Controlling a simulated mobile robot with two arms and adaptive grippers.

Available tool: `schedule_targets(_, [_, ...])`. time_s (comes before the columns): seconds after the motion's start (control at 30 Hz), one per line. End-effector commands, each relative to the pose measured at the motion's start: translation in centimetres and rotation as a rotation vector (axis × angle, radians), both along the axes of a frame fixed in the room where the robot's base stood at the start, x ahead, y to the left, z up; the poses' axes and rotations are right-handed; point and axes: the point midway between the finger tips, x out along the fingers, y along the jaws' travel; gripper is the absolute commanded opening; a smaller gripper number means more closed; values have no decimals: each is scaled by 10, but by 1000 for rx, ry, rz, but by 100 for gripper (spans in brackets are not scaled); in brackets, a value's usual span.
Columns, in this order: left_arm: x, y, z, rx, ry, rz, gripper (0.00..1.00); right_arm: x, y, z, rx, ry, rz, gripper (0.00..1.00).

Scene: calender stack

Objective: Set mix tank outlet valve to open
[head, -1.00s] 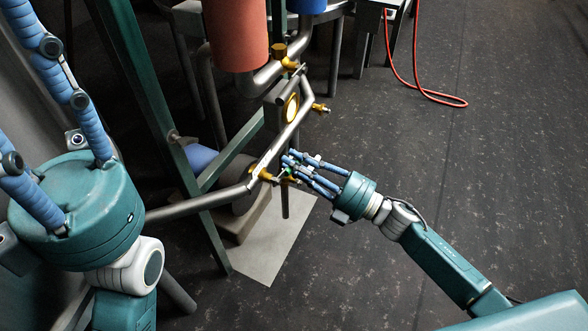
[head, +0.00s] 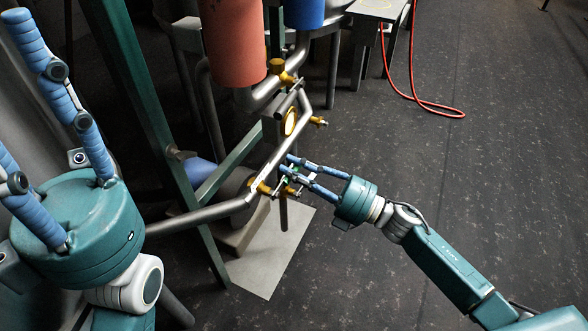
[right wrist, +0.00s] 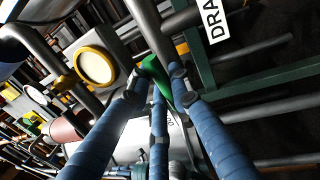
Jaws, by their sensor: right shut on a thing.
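A green valve handle (right wrist: 158,80) shows close up in the right wrist view, between my right gripper's blue fingers. In the head view my right gripper (head: 286,172) reaches in from the right and is shut on this handle. The fingers hide most of it there. The brass valve body (head: 261,187) sits beside the fingertips on the sloping grey pipe. The valve's name is not readable. My left gripper (head: 12,88) stands at the left with its fingers spread, empty and away from the pipes.
Other brass valves sit on the upper pipe (head: 277,68) and to the right (head: 318,122). A round yellow-rimmed gauge or sight glass (head: 290,121) is close above my right gripper. A green frame post (head: 150,130) stands left. A white "DRA…" label (right wrist: 212,28) is partly visible.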

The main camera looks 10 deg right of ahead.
Motion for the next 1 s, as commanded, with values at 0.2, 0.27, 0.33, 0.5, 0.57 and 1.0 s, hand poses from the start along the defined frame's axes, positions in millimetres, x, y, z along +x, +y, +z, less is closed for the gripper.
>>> schedule_targets(0.2, [-1,0,1,0,-6,0,40,-1,0,0,-4,-4,2,39])
schedule_targets(0.27, [-1,0,2,0,-7,0,40,0,0,0,-3,-3,1,39])
schedule_targets(0.33, [-1,0,2,0,-7,0,40,0,0,0,-2,-3,1,39])
schedule_targets(0.5, [-3,1,3,-3,-12,1,40,-2,-2,-1,-2,0,1,39])
schedule_targets(0.57, [-3,1,2,-2,-11,0,40,-5,-6,-3,-2,0,1,39])
schedule_targets(1.0, [-1,0,1,0,-6,1,40,-54,-75,-20,-4,2,0,39])
